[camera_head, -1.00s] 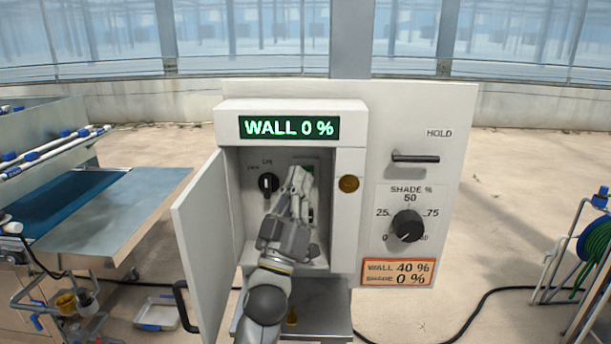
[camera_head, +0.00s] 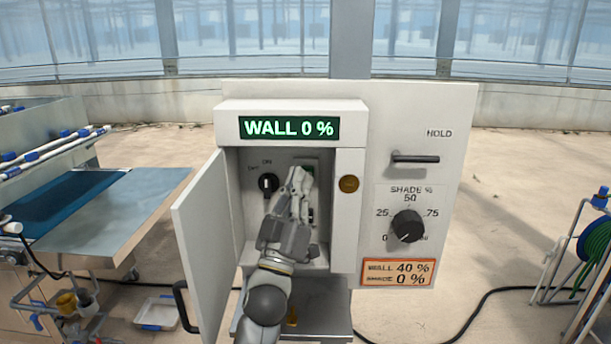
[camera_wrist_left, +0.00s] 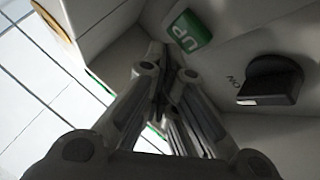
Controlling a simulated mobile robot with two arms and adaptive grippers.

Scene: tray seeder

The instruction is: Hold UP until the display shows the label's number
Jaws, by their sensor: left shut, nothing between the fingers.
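The display (camera_head: 289,128) on the control box reads WALL 0 %. The orange-edged label (camera_head: 398,272) on the panel reads WALL 40 % and SHADE 0 %. My left gripper (camera_head: 301,176) is inside the open box, shut and empty, with its fingertips in front of the green UP button (camera_head: 310,167), which is mostly hidden in the head view. In the left wrist view the green UP button (camera_wrist_left: 188,31) shows just beyond the shut fingertips (camera_wrist_left: 158,50); I cannot tell whether they touch it. My right gripper is not in view.
A black rotary switch (camera_head: 268,184) sits left of my gripper, inside the box. The box door (camera_head: 203,240) stands open to the left. The SHADE knob (camera_head: 407,227) and HOLD handle (camera_head: 415,159) are on the panel at right. A tray seeder bench (camera_head: 120,220) stands at left.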

